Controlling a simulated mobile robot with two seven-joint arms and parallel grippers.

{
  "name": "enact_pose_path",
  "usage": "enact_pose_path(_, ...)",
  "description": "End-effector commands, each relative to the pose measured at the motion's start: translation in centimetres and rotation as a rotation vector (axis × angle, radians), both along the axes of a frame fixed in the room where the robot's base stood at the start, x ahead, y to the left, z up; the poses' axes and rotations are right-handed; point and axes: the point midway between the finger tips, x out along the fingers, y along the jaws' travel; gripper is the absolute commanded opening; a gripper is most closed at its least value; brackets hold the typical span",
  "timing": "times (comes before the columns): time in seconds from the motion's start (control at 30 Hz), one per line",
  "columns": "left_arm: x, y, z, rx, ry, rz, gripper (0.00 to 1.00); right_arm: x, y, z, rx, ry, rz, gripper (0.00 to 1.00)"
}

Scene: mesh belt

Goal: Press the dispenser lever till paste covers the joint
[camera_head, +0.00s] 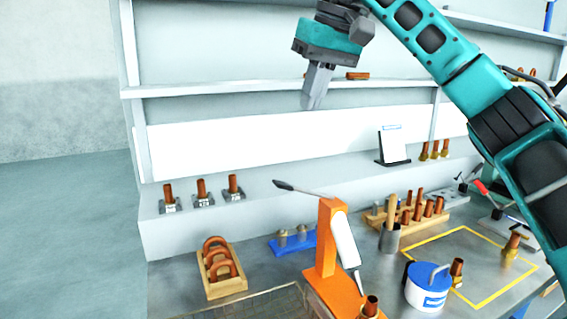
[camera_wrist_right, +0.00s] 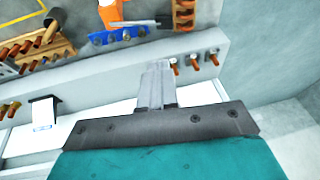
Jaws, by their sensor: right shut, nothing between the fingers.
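The dispenser is an orange stand (camera_head: 327,240) with a white tube (camera_head: 346,238) on its right side. Its lever (camera_head: 305,190) is a thin metal bar sticking out to the left from the top, ending in a dark grip. A copper joint (camera_head: 370,307) stands at the dispenser's base, cut by the bottom edge; paste on it cannot be made out. My right gripper (camera_head: 311,106) is shut and empty, pointing down, well above the lever and apart from it. In the right wrist view its fingers (camera_wrist_right: 157,75) are together, and the orange stand (camera_wrist_right: 109,14) shows at the top. My left gripper is not in view.
A wooden rack of copper bends (camera_head: 224,283), a blue tray (camera_head: 292,243), a wooden block of pipes (camera_head: 425,217) and a blue-lidded white tub (camera_head: 428,292) surround the dispenser. Several fittings stand on the ledge (camera_head: 270,210) behind. A shelf (camera_head: 240,88) runs close behind my right gripper.

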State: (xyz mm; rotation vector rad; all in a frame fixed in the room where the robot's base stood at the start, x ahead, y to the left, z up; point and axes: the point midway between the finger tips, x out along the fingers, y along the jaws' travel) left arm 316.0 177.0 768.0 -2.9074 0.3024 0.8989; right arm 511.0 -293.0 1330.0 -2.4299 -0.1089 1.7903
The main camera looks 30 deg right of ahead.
Motion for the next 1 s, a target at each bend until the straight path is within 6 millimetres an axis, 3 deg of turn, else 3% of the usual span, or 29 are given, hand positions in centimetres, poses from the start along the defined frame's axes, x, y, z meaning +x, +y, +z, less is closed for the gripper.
enact_pose_path(0.2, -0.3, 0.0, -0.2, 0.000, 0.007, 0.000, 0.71, 0.0, 0.0, -0.1, 0.000, 0.000, 0.000, 0.00)
enact_pose_path(0.37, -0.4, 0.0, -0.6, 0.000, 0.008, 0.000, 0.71, 0.4, 0.2, -1.6, 0.000, 0.002, 0.000, 0.00)
enact_pose_path(0.8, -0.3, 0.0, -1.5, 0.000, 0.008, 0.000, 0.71, 3.0, 1.3, -10.0, -0.001, 0.004, 0.000, 0.00)
enact_pose_path(1.0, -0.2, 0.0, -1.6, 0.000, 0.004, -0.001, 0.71, 3.0, 2.5, -12.3, 0.000, 0.000, 0.000, 0.00)
